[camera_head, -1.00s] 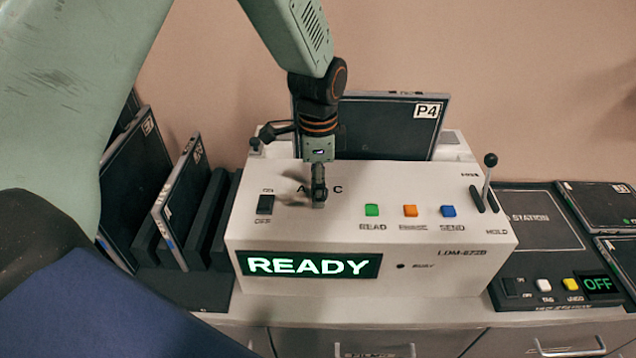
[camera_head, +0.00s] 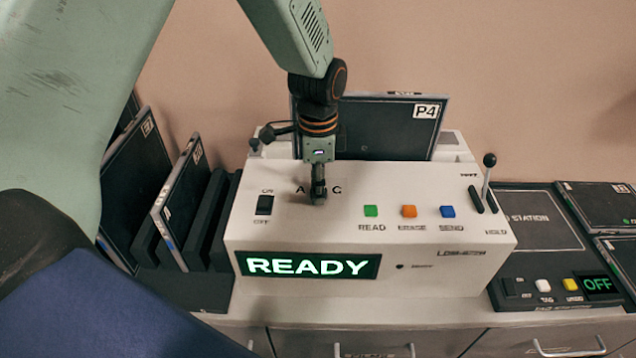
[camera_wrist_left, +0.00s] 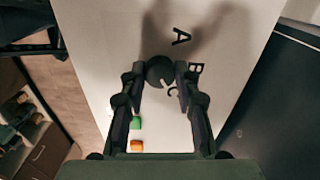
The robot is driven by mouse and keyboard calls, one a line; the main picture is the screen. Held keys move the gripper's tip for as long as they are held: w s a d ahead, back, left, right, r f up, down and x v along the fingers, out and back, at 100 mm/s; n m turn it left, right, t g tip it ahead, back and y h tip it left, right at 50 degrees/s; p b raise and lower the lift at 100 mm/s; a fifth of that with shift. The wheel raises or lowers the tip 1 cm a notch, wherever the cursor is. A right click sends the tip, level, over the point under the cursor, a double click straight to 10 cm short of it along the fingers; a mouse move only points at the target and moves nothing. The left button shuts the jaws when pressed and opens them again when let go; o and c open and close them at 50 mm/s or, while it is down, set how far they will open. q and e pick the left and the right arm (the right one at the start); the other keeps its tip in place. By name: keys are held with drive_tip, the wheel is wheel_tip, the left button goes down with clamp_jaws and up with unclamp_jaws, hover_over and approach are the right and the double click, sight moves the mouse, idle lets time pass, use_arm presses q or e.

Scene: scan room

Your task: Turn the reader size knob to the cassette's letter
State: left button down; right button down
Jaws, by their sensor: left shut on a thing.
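The white reader (camera_head: 340,215) stands on the counter with its display (camera_head: 308,265) reading READY. My left gripper (camera_head: 318,196) points down at the reader's top, among the size letters. In the left wrist view its two fingers (camera_wrist_left: 160,82) are shut on the dark round size knob (camera_wrist_left: 160,69). The letters A (camera_wrist_left: 181,37), B (camera_wrist_left: 195,71) and C (camera_wrist_left: 172,91) lie around it. I cannot tell which letter the knob points to. A dark cassette (camera_head: 385,130) stands upright at the reader's back, labelled P4; no size letter is legible on it. My right gripper is out of view.
A green button (camera_head: 371,211), an orange one (camera_head: 409,211) and a blue one (camera_head: 447,211) lie right of the knob, then a lever (camera_head: 487,180). An ON/OFF switch (camera_head: 264,205) lies left. Cassettes lean in a dark rack (camera_head: 205,235); a station (camera_head: 540,225) reads OFF.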

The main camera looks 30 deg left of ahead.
use_arm(q)
drive_tip(key=shift+r+n+p, duration=0.2)
drive_tip(key=shift+n+p, duration=1.2)
drive_tip(key=shift+p, duration=0.15)
drive_tip(key=n+p, duration=0.2)
drive_tip(key=shift+n, duration=0.3)
drive_tip(key=n+p, duration=0.2)
drive_tip(key=n, duration=0.1)
drive_tip(key=shift+w+f+n+p, duration=0.1)
drive_tip(key=shift+n+p, duration=0.6)
drive_tip(key=shift+n, duration=0.9)
drive_tip(key=c, duration=1)
unclamp_jaws()
drive_tip(key=shift+d, duration=0.1)
drive_tip(key=shift+f, duration=0.1)
